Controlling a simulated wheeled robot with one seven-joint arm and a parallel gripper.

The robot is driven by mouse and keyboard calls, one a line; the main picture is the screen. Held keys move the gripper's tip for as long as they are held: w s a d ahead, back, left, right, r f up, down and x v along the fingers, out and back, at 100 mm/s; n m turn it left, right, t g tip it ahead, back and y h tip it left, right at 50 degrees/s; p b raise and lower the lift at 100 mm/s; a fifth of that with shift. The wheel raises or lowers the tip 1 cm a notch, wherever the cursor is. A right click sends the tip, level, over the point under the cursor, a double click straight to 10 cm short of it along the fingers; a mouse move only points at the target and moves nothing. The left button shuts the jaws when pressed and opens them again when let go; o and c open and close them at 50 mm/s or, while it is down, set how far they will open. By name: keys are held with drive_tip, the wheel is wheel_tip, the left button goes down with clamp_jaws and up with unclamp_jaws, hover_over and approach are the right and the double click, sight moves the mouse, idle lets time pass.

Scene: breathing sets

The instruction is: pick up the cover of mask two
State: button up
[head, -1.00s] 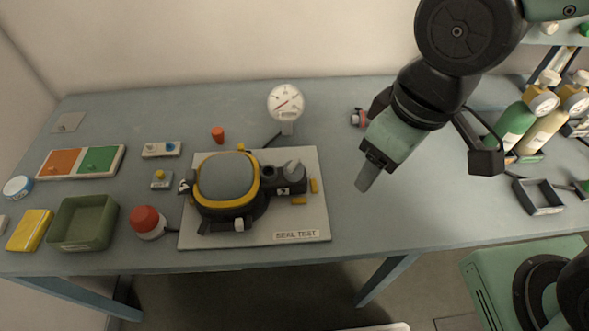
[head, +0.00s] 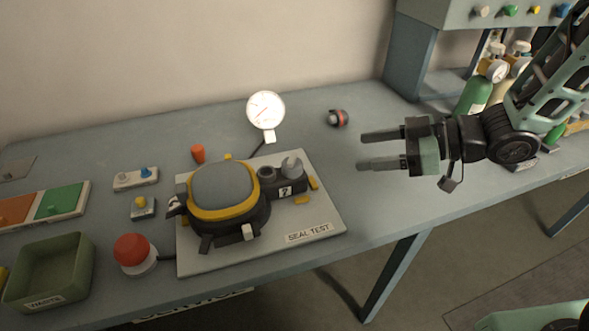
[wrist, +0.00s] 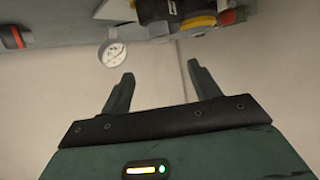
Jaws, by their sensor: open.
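A black mask (head: 233,217) with a yellow rim (head: 222,213) and a smooth grey face (head: 223,184) lies on the "SEAL TEST" board (head: 300,258). A tag (head: 285,191) on its right side seems to read 2. Beside the tag is a grey knob-like part (head: 292,166); I cannot tell which part is the cover. My gripper (head: 364,151) is open and empty, fingers level and pointing left, to the right of the mask and apart from it. In the wrist view my fingers (wrist: 160,70) hold nothing; part of the mask (wrist: 197,22) shows at the top.
A round gauge (head: 266,110) stands behind the board. A small black-and-red part (head: 338,118) lies near the back. A red button (head: 132,250) and a green tray (head: 82,264) are at left. The table (head: 400,205) below my gripper is clear.

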approach(293, 158)
drive_tip(key=x, duration=0.5)
drive_tip(key=shift+d+f, duration=0.1)
drive_tip(key=shift+f, duration=0.05)
drive_tip(key=p+x, duration=0.1)
drive_tip(key=x, duration=0.3)
drive_tip(key=shift+w+a+f, duration=0.1)
drive_tip(key=shift+w+a, duration=0.1)
drive_tip(key=shift+a, duration=0.45)
drive_tip(key=c, duration=1)
